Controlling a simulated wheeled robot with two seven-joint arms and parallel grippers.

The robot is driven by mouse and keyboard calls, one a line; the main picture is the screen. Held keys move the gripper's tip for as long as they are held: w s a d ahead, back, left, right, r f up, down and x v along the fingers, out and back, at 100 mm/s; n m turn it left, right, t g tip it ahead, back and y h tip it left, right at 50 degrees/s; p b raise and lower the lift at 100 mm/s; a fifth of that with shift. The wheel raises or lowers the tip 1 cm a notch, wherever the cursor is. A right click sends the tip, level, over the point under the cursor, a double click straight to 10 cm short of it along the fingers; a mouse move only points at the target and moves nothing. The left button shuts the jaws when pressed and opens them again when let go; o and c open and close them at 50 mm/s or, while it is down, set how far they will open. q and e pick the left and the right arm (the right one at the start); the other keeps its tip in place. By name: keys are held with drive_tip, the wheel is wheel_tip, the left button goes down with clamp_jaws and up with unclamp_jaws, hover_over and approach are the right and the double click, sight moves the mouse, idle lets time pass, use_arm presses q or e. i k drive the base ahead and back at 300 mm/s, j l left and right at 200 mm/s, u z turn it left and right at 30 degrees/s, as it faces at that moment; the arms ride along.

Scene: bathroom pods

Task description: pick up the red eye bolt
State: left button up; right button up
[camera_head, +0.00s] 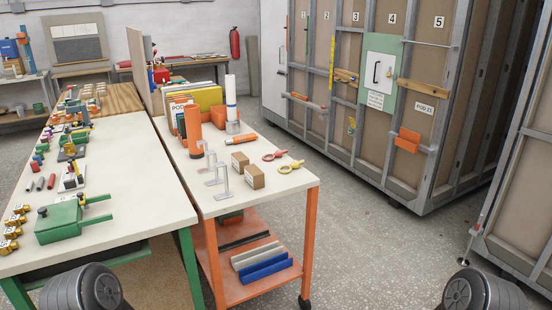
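A red eye bolt (275,156) lies flat on the white top of the orange cart (222,192), close to the cart's right edge. A yellow eye bolt (291,167) lies just in front of it and slightly right, very close to it. Two small brown cardboard boxes stand to the left of the eye bolts, a rear one (240,163) and a front one (254,177). Only round dark parts of my arms show at the bottom left and bottom right corners. Neither of my grippers is in view, and neither is near the red eye bolt.
Metal brackets (220,182), an orange cylinder (194,131) and a white roll (231,97) stand on the cart. Bare floor (390,250) lies right of the cart, before the pod wall.

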sight(278, 154)
drive_tip(key=i+l+u, duration=0.2)
drive_tip(key=i+l, duration=0.15)
drive_tip(key=i, duration=0.2)
drive_tip(key=i+l+u, duration=0.2)
drive_tip(key=i+l, duration=0.25)
drive_tip(key=i+l+u, duration=0.2)
drive_tip(key=i+l, duration=0.3)
drive_tip(key=i+l+u, duration=0.2)
drive_tip(key=i+l, duration=0.2)
drive_tip(key=l, duration=0.15)
drive_tip(key=i+l+u, duration=0.2)
drive_tip(key=i+l, duration=0.2)
drive_tip(key=l, duration=0.25)
